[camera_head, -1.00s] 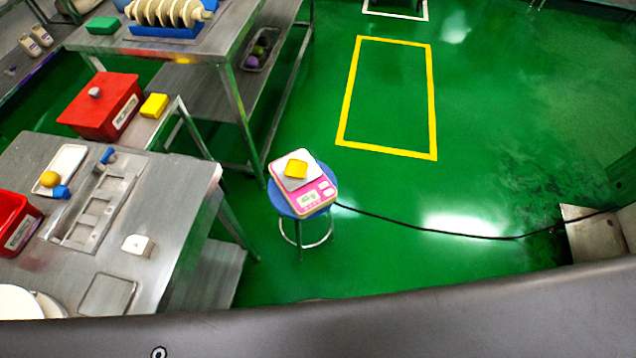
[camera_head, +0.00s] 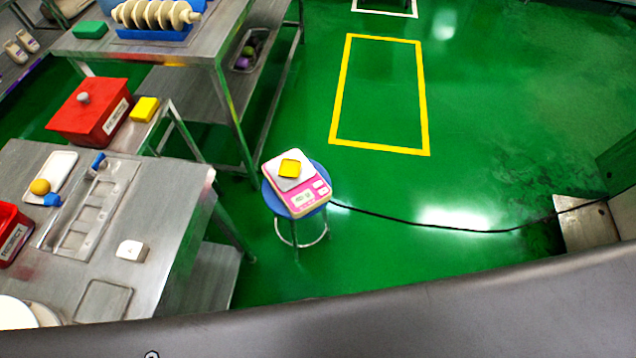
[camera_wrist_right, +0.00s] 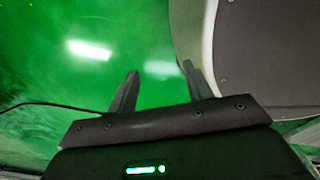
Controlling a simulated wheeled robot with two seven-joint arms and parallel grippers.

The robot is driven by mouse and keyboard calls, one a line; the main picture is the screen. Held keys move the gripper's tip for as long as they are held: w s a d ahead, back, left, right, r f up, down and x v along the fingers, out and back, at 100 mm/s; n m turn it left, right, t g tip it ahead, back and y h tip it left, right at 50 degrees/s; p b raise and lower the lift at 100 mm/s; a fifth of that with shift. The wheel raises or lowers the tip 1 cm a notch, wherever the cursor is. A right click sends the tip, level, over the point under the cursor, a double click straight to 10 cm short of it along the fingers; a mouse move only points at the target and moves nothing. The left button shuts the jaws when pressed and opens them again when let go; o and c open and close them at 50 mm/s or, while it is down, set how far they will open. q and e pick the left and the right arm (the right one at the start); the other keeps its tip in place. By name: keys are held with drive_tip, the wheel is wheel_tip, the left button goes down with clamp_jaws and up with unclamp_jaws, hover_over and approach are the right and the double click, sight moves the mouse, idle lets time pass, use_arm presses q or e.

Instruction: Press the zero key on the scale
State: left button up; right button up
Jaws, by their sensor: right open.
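The pink and white scale (camera_head: 299,190) sits on a round blue stool (camera_head: 325,199) in the middle of the head view. A yellow block or dish (camera_head: 289,168) rests on its weighing plate. The display and small keys are on its front face, too small to read. My right gripper (camera_wrist_right: 160,76) shows only in the right wrist view; its two fingers are apart with nothing between them, over green floor. The scale is not in that wrist view. My left gripper is not in view.
A steel table (camera_head: 185,215) with a tray, moulds and a red bin (camera_head: 12,235) stands left of the stool. A red lidded box (camera_head: 90,115) is behind it. A black cable (camera_head: 430,226) runs right from the scale.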

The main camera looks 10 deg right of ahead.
clamp_jaws()
drive_tip(key=shift+w, duration=0.1)
idle(1.1)
